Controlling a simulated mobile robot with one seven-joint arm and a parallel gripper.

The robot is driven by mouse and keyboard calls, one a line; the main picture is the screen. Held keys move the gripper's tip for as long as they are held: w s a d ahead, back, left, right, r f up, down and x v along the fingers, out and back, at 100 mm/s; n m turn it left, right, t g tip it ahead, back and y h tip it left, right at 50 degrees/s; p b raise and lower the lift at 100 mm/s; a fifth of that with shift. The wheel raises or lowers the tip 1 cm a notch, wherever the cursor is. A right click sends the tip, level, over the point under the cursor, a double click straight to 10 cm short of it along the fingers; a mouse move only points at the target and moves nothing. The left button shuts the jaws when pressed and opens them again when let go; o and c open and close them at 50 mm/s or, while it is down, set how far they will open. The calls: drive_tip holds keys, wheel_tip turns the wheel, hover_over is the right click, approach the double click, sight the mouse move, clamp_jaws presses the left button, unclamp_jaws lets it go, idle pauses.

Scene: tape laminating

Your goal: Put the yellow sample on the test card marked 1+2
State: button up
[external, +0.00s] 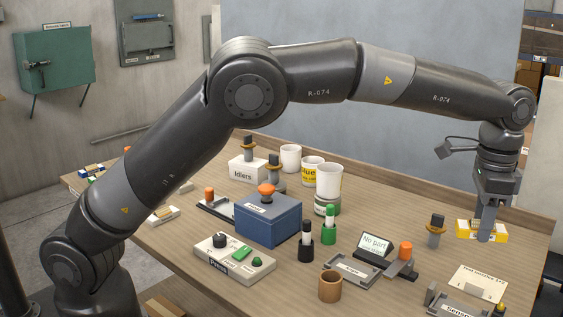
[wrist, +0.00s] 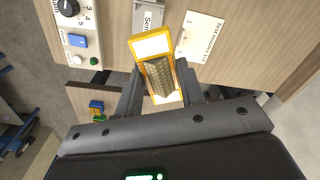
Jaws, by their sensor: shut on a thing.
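The yellow sample (wrist: 139,49) has a yellow edge, white end patches and a brown textured middle. It sits between the fingers of my gripper (wrist: 158,88), which is shut on it. In the external view the yellow sample (external: 466,231) is at the right rear of the table, with my gripper (external: 485,236) pointing down over it. I cannot tell whether it touches the table. The white test card (external: 478,284) lies nearer the front right edge. In the wrist view the card (wrist: 201,36) is just right of the sample's far end; its small print is hard to read.
A grey sensor fixture (external: 456,306) is beside the card. A peg with an orange collar (external: 436,231) stands left of my gripper. A "No part" display (external: 374,247), grey tray (external: 352,270), brown cup (external: 330,286) and blue box (external: 268,220) fill the middle.

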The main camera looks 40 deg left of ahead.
drive_tip(key=s+d, duration=0.2)
drive_tip(key=d, duration=0.1)
hover_over(465, 278)
wheel_tip(465, 278, down, 12)
drive_tip(key=shift+w+f, duration=0.1)
drive_tip(key=shift+f, duration=1.95)
drive_tip(key=shift+f, duration=0.15)
drive_tip(key=o, duration=0.6)
drive_tip(key=shift+o, duration=0.6)
